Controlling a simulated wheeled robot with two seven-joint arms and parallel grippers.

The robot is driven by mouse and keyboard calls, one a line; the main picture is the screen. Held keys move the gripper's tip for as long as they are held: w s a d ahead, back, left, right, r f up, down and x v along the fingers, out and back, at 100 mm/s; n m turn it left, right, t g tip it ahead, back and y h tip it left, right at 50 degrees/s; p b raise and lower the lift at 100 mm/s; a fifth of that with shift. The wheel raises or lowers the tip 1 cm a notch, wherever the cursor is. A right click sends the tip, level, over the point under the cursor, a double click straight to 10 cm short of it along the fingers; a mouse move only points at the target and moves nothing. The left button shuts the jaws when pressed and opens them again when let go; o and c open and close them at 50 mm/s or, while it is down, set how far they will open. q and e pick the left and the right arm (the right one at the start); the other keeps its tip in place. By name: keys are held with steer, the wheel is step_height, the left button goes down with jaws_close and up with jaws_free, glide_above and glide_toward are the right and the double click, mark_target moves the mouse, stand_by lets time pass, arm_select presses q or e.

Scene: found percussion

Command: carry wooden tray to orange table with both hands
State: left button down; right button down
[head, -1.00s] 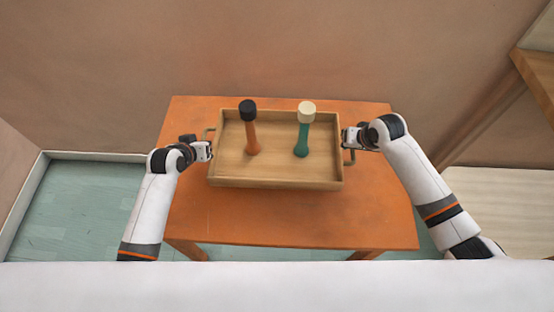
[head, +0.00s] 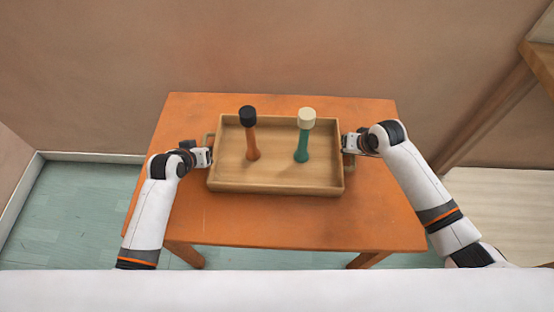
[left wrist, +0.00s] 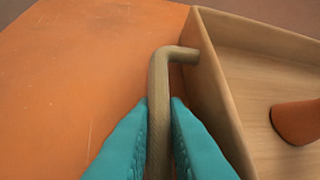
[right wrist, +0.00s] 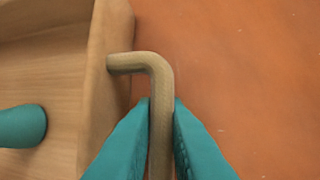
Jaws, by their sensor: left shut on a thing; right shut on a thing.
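The wooden tray (head: 275,188) is over the middle of the orange table (head: 300,228) in the head view. I cannot tell whether it touches the top. Two mallet-like things stand upright in it: an orange one with a black head (head: 251,140) and a teal one with a cream head (head: 303,142). My left gripper (head: 207,157) is shut on the tray's left handle, which shows between teal fingers in the left wrist view (left wrist: 160,125). My right gripper (head: 347,145) is shut on the right handle, seen in the right wrist view (right wrist: 160,120).
A brown wall (head: 275,50) rises behind the table. Bare table top lies in front of the tray and on both sides. A wooden piece of furniture (head: 538,65) stands at the far right. Pale green floor (head: 80,200) shows on the left.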

arm_select(q)
steer(key=c, duration=1.7)
jaws_free()
steer(key=shift+a, duration=0.15)
arm_select(e)
steer(key=c, duration=1.7)
jaws_free()
steer(key=shift+d, duration=0.15)
arm_select(q)
steer(key=shift+o, duration=1.2)
arm_select(e)
steer(key=shift+o, duration=1.2)
arm_select(q)
steer(key=v, duration=1.2)
arm_select(e)
steer(key=v, duration=1.2)
